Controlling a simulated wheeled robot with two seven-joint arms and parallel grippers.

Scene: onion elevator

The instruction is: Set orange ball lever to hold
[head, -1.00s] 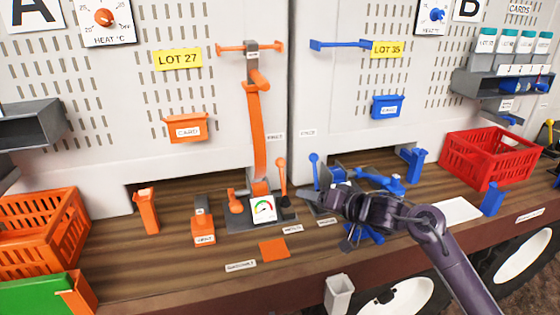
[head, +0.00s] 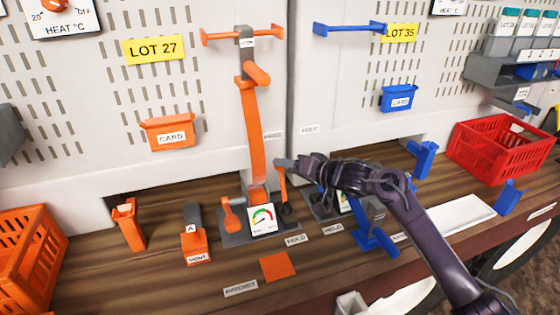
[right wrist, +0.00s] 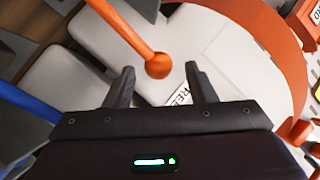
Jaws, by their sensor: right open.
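The orange ball lever (head: 283,187) stands roughly upright at the right side of the orange station's dark base, beside the gauge (head: 263,219). In the head view, my right gripper (head: 288,164) reaches in from the right at the height of the lever's ball, and its fingers partly cover the top. In the right wrist view, the ball (right wrist: 158,66) shows just beyond and between the two open fingertips (right wrist: 157,82). The fingers are not closed on it. A HOLD label (head: 297,240) lies in front of the lever. My left gripper is not in view.
The tall orange strap and post (head: 255,130) rise just left of the lever. The blue station (head: 366,228) sits to the right, partly under my right arm. A white panel stands behind. An orange flat square (head: 277,266) lies in front.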

